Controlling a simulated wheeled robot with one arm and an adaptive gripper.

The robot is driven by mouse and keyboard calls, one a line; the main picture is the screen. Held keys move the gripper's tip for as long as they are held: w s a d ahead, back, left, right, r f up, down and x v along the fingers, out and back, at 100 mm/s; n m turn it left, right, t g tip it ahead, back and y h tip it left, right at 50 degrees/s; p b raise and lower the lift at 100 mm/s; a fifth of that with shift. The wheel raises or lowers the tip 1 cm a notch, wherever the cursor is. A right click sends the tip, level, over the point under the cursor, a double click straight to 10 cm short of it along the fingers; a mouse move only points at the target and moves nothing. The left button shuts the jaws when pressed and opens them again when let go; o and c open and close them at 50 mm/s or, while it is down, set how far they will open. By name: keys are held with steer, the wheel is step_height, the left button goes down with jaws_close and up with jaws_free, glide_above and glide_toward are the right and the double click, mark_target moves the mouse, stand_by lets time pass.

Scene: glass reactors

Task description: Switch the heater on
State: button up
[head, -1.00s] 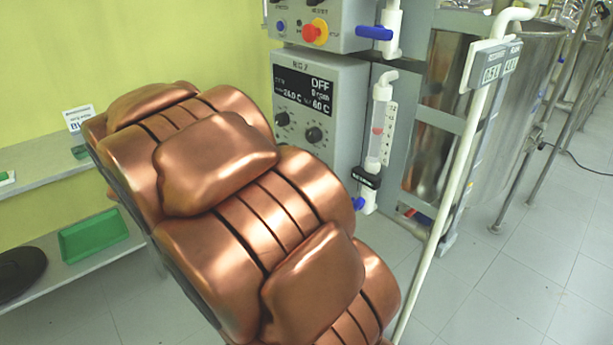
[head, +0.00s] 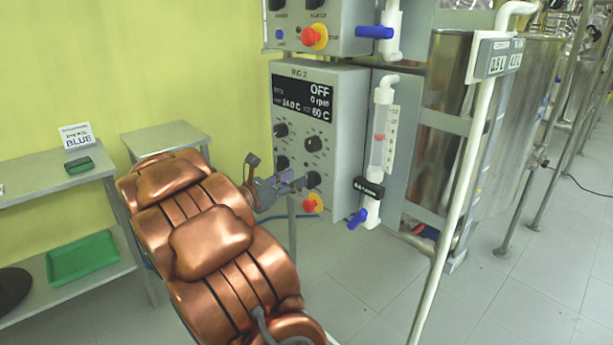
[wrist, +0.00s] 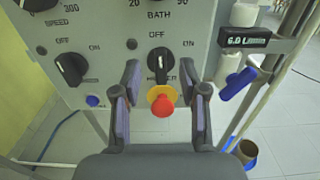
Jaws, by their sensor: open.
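The heater knob (wrist: 160,65) is a black dial low on the grey control box (head: 347,110); its pointer looks upright, toward OFF, and the label below it is partly readable. My gripper (wrist: 164,104) is open, its two fingers apart on either side below the knob, not visibly touching it. In the head view my gripper (head: 292,182) is at the box's lower front and partly covers the lower knobs. The box's display (head: 304,97) reads OFF, 0 rpm, about 24 C and set 60 C.
A red button on a yellow collar (wrist: 162,100) sits just below the knob, between my fingers. Another OFF/ON knob (wrist: 70,68) is to the left. Shelves (head: 60,178) are at the left.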

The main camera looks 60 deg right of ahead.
mark_target(307, 173)
steer(key=shift+x, duration=2.5)
steer(key=shift+c, duration=0.2)
jaws_close()
